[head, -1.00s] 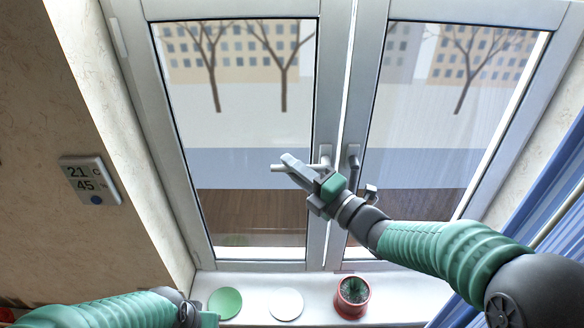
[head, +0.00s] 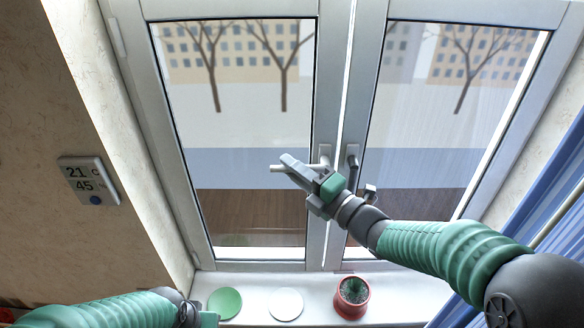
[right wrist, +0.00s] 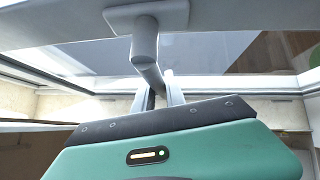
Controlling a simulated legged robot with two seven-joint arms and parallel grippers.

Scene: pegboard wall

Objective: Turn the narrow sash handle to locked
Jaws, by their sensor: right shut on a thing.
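The left sash's handle (head: 325,155) is light grey, and its lever points left, about level. My right gripper (head: 290,168) is shut on this lever, whose tip shows just left of the fingers. In the right wrist view the handle (right wrist: 146,48) runs from its base plate down between the two fingers (right wrist: 160,95). The right sash's handle (head: 353,157) is darker grey and hangs down, apart from the gripper. I cannot surely tell which sash is the narrow one. My left gripper (head: 207,318) is at the bottom edge, partly cut off, its jaws unclear.
On the sill (head: 320,290) stand a green disc (head: 225,303), a white disc (head: 286,304) and a red cactus pot (head: 351,297). A thermometer display (head: 90,180) is on the left wall. A blue curtain (head: 540,225) hangs at right.

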